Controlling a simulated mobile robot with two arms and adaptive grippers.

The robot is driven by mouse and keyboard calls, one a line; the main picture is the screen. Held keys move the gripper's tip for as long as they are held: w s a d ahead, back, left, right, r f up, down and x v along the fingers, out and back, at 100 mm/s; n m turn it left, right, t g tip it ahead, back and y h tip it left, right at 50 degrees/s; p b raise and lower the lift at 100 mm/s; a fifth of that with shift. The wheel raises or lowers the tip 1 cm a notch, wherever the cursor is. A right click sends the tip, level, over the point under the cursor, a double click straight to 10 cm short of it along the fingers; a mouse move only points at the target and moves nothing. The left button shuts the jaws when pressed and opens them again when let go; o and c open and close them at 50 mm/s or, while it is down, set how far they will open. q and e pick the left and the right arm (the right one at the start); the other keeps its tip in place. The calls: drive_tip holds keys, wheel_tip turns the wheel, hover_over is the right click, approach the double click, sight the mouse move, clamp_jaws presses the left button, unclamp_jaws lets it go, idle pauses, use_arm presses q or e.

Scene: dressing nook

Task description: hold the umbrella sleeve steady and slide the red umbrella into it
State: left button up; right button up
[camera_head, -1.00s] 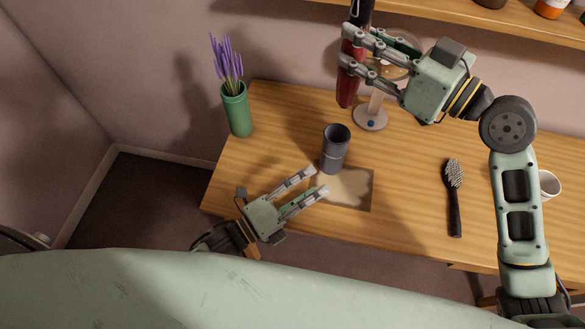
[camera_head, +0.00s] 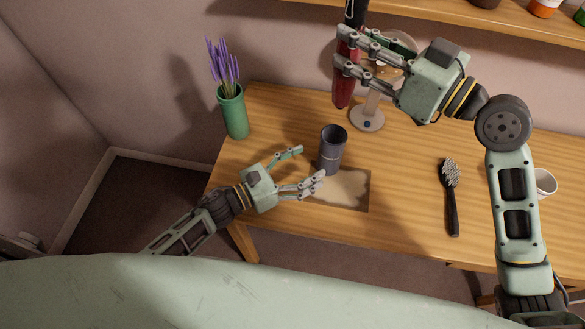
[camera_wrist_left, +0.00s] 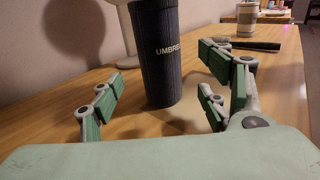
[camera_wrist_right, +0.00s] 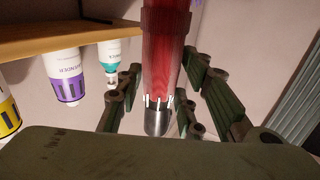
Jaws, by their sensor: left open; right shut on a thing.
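The umbrella sleeve (camera_head: 331,150) is a dark grey upright cylinder on the table, open at the top. In the left wrist view the sleeve (camera_wrist_left: 158,55) shows part of a label, "UMBRE". My left gripper (camera_head: 312,165) is open beside the sleeve, its fingers pointing toward it; whether they touch it is unclear. My right gripper (camera_head: 340,50) is shut on the red umbrella (camera_head: 343,90), holding it upright above the table, higher than the sleeve and behind it.
A tan mat (camera_head: 345,190) lies by the sleeve. A green vase with lavender (camera_head: 234,112) stands at the back left, a round mirror stand (camera_head: 367,118) behind. A shelf (camera_head: 470,20) overhangs the back.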

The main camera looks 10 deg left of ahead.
sight(321, 158)
use_arm(q)
drive_tip(key=x, duration=0.8)
